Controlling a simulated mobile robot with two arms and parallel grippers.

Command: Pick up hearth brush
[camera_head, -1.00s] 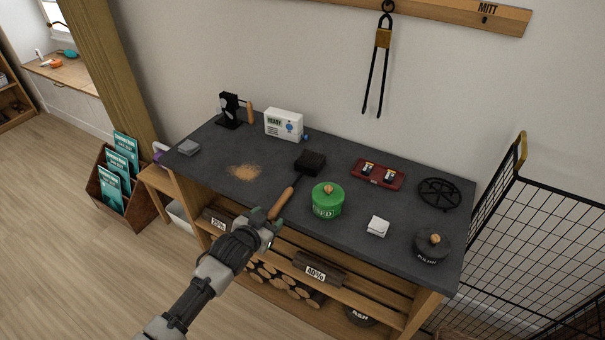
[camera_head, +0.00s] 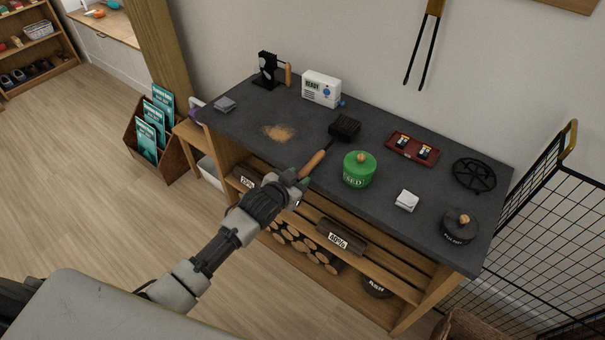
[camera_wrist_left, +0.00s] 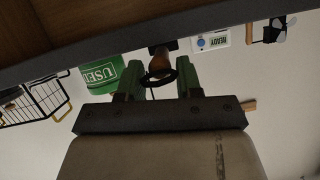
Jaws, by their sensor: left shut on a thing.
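The hearth brush has a black head (camera_head: 345,126) and a wooden handle (camera_head: 313,163). Its head is over the dark tabletop, and its handle points toward the front edge. I cannot tell whether the head touches the top. My left gripper (camera_head: 301,184) is shut on the handle's near end at the table's front edge. In the left wrist view, the round wooden handle (camera_wrist_left: 161,65) sits between the green fingers (camera_wrist_left: 159,84). My right gripper is not in view.
A green lidded tin (camera_head: 359,172) stands close to the right of the brush. A brown powder pile (camera_head: 279,132) lies to its left. A white box (camera_head: 321,88), a red tray (camera_head: 412,148) and a black trivet (camera_head: 474,175) are farther off. A wire screen (camera_head: 555,200) stands at the right.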

